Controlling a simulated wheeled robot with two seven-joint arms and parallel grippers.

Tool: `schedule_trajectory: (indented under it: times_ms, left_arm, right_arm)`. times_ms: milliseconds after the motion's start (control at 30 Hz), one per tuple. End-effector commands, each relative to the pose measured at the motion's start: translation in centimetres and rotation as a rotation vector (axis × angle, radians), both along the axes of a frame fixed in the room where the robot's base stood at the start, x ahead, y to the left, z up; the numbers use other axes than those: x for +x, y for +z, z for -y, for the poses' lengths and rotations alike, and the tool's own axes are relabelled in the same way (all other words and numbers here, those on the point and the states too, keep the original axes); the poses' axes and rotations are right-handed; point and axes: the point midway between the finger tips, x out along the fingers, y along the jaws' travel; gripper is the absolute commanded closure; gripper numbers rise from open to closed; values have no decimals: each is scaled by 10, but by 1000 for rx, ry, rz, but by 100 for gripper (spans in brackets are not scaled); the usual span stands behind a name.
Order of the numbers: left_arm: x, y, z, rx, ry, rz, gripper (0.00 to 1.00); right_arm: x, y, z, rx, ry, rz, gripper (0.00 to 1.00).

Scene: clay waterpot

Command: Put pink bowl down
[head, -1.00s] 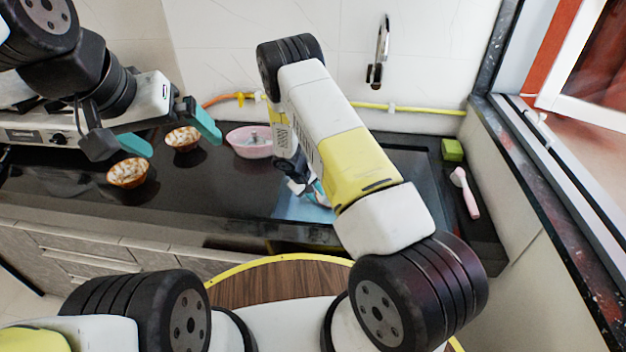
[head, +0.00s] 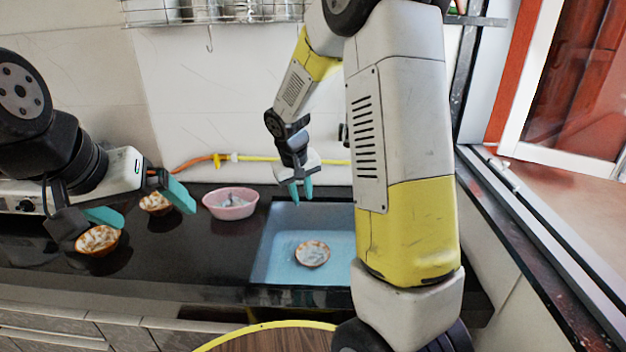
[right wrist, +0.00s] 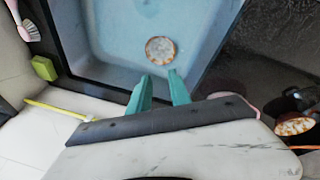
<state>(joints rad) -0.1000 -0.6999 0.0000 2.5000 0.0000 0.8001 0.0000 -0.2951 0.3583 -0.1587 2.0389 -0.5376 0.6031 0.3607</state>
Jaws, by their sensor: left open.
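The pink bowl (head: 230,207) stands upright on the dark counter left of the sink, with something greyish inside it. Neither gripper touches it. My right gripper (head: 301,191) hangs above the back of the sink, to the right of the pink bowl. Its teal fingers are apart with nothing between them; they also show in the right wrist view (right wrist: 160,88). My left gripper (head: 143,206) is open, left of the pink bowl, near two patterned bowls, with no bowl visibly held.
A patterned bowl (head: 312,254) lies in the blue-lit sink (head: 275,262). Two more patterned bowls, a front one (head: 97,240) and a rear one (head: 156,203), stand on the counter at left. A yellow hose (head: 255,158) runs along the wall. The window is at right.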

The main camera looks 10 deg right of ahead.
Motion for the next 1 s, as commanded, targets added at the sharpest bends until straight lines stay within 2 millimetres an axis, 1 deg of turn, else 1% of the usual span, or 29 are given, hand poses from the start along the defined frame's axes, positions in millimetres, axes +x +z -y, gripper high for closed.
schedule_trajectory:
  times_ms: [33, 67, 100, 167, 200, 267, 300, 433, 500, 600, 700, 833, 1000]
  left_arm:
    - [0, 0, 0, 0, 0, 0, 0]
    - [0, 0, 0, 0, 0, 0, 0]
    - [0, 0, 0, 0, 0, 0, 0]
    - [0, 0, 0, 0, 0, 0, 0]
    - [0, 0, 0, 0, 0, 0, 0]
    - [0, 0, 0, 0, 0, 0, 0]
    - [0, 0, 0, 0, 0, 0, 0]
    - [0, 0, 0, 0, 0, 0, 0]
    - [0, 0, 0, 0, 0, 0, 0]
    - [0, 0, 0, 0, 0, 0, 0]
    - [0, 0, 0, 0, 0, 0, 0]
    - [0, 0, 0, 0, 0, 0, 0]
    - [0, 0, 0, 0, 0, 0, 0]
  right_arm:
    - [-15, 26, 5, 38, -22, 24, 76]
    - [-24, 39, 7, 58, -31, 35, 76]
    - [-37, 55, 8, 85, -41, 48, 76]
    - [-57, 77, 11, 124, -54, 69, 76]
    - [-71, 90, 13, 150, -62, 83, 76]
    - [-93, 109, 14, 187, -71, 105, 76]
    - [-107, 120, 14, 213, -75, 121, 76]
    - [-157, 149, 13, 287, -81, 175, 76]
    - [-181, 159, 10, 321, -79, 204, 76]
    - [-210, 168, 6, 360, -74, 240, 76]
    - [-230, 173, 2, 385, -68, 267, 76]
    - [-243, 174, -1, 402, -63, 282, 76]
    - [-245, 174, -2, 404, -61, 285, 76]
